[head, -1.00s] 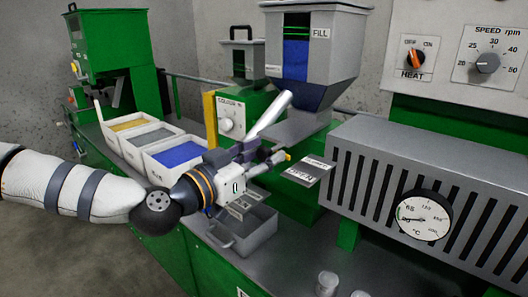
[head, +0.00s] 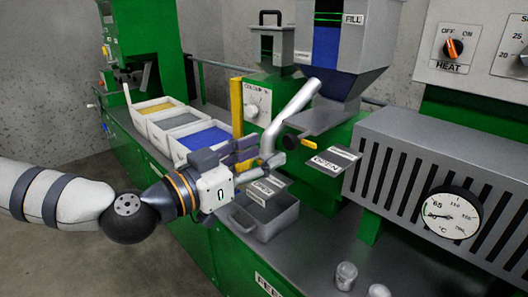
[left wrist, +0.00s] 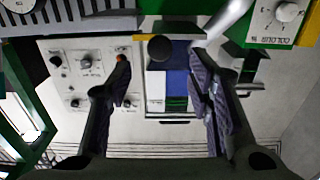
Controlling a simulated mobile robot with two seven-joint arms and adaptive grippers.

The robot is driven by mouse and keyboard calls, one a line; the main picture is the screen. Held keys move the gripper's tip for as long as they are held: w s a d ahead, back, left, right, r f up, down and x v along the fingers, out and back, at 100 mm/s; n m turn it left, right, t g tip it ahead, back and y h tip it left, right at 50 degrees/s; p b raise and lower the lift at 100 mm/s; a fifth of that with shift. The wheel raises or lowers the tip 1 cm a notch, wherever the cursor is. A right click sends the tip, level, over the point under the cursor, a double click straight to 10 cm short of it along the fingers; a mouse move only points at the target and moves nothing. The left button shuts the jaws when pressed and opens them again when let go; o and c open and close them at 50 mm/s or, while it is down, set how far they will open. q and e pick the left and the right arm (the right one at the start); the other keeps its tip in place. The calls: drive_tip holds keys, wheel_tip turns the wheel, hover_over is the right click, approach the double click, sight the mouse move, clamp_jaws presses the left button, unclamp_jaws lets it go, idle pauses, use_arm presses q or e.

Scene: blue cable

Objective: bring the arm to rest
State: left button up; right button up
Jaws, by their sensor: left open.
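My left gripper (head: 248,154) comes in from the left in the head view, its dark fingers spread and empty. It is in the air above the grey tray (head: 262,222), just left of the lever (head: 310,143) with a yellow part and a dark round end. The fingers look apart from the lever. In the left wrist view the open fingers (left wrist: 162,82) stand to either side with nothing held between them; a dark round knob (left wrist: 161,48) and the blue-filled hopper (left wrist: 176,84) show beyond. My right gripper is in neither view.
A pale slanted pipe (head: 291,112) is close by the left fingers. Bins of yellow, grey and blue material (head: 205,139) stand behind. The slotted grey housing (head: 405,165) with its dial (head: 451,215) is at right. Two small cups (head: 346,275) stand at front. Open floor lies at left.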

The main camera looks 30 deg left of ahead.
use_arm(q)
drive_tip(key=s+d+f+n+g, duration=0.1)
drive_tip(key=s+d+f+g, duration=0.3)
drive_tip(key=f, duration=0.4)
drive_tip(key=s+d+f+g+p, duration=0.15)
drive_tip(key=s+f+g, duration=0.25)
drive_tip(key=s+f, duration=0.4)
drive_tip(key=s+d+f+n+g, duration=0.1)
drive_tip(key=s+d+f+g, duration=0.3)
drive_tip(key=f, duration=0.5)
drive_tip(key=s+a+f+g+y, duration=0.2)
drive_tip(key=s+a+f, duration=0.1)
drive_tip(key=s, duration=0.5)
drive_tip(key=s+a+f+n+g+y, duration=0.1)
drive_tip(key=s+a+f+g+y, duration=0.1)
drive_tip(key=s, duration=0.6)
drive_tip(key=s+a+f+n+g+y, duration=0.1)
drive_tip(key=s+a+f+g+y, duration=0.1)
drive_tip(key=s+a+f, duration=0.3)
drive_tip(key=s+g+p, duration=0.1)
drive_tip(key=s, duration=0.2)
drive_tip(key=shift+a, duration=0.15)
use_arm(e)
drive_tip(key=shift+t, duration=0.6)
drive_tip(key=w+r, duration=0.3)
